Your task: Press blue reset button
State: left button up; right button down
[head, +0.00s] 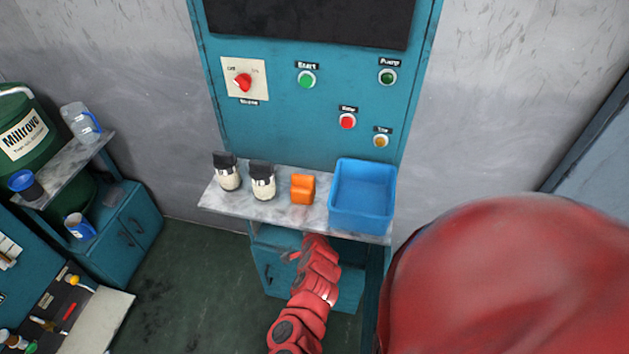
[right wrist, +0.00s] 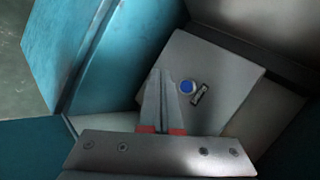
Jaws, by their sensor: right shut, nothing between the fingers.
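The blue button (right wrist: 187,86) shows as a small round cap on a pale panel (right wrist: 228,70) inside a recess with teal sides in the right wrist view. My right gripper (right wrist: 161,76) is shut and empty. Its fingertips appear just left of the button in the picture; whether they touch the panel I cannot tell. A small dark labelled part (right wrist: 199,95) sits right beside the button. In the head view no blue button shows. A red arm of mine reaches to the shelf's front edge there, and its gripper cannot be made out clearly. My right gripper is not visible there.
A teal control panel (head: 290,130) rises behind a marble shelf (head: 225,201) holding two dark-capped jars, an orange block (head: 303,189) and a blue bin (head: 362,196). A teal cabinet (head: 275,272) stands below. A large red part of my body blocks the lower right.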

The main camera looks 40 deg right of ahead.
jog(key=w+d+b, duration=0.3)
jog(key=w+d, duration=0.1)
jog(key=d, duration=0.1)
jog(key=shift+w+d, duration=0.3)
jog(key=shift+w, duration=0.1)
dwell(1.9)
jog(key=shift+w+d, duration=0.25)
jog(key=shift+w+d+b, duration=0.25)
jog(key=shift+d+b, duration=0.1)
jog(key=shift+b, duration=0.25)
dwell(0.4)
dwell(0.4)
jog(key=shift+s+a+p, duration=0.35)
jog(key=shift+s+a, duration=0.2)
jog(key=shift+a, duration=0.05)
